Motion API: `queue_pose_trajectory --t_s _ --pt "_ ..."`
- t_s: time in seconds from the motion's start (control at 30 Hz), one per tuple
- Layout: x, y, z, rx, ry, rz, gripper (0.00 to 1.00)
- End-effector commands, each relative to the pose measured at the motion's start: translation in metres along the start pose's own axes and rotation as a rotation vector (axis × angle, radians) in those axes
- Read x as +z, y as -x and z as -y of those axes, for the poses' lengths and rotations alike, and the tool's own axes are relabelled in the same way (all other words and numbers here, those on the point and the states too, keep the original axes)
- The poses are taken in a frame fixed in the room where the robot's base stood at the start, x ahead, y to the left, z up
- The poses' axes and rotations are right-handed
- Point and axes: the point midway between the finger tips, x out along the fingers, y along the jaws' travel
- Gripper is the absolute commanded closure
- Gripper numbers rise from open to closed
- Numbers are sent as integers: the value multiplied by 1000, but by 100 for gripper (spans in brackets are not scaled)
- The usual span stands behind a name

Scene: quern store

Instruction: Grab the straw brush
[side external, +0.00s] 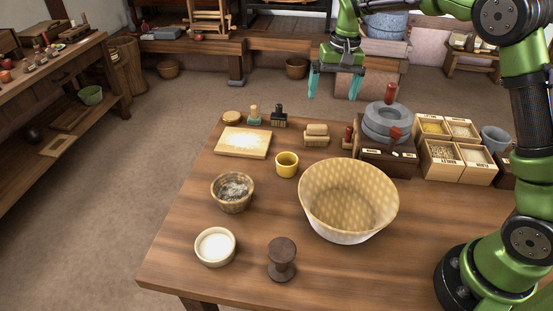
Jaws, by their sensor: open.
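My gripper (334,85) hangs in the air at the top of the side view, above the back of the table, with its teal fingers wide apart and nothing between them. A tan, block-like thing (317,131) in front of the gripper, near the table's back edge, looks most like the straw brush. It is small in the picture, so I cannot be sure. It appears to lie flat, with a lighter lower part. The gripper is apart from it.
A large woven basket (320,206) stands mid-table. A yellow cup (287,164), a pale board (244,143) and small stamps (279,117) lie to the left. The stone quern (386,120) and grain boxes (442,160) stand right.

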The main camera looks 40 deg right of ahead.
Motion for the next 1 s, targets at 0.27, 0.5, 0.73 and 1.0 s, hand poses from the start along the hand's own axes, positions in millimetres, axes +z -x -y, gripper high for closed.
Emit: queue_pose_trajectory --t_s 0.27,0.5,0.73,1.0 --pt "-50 -16 16 88 -67 31 0" --pt "-45 -17 18 87 -93 53 0" --pt "-42 -66 14 86 -93 54 0" --pt "-41 -111 10 84 -92 50 0"
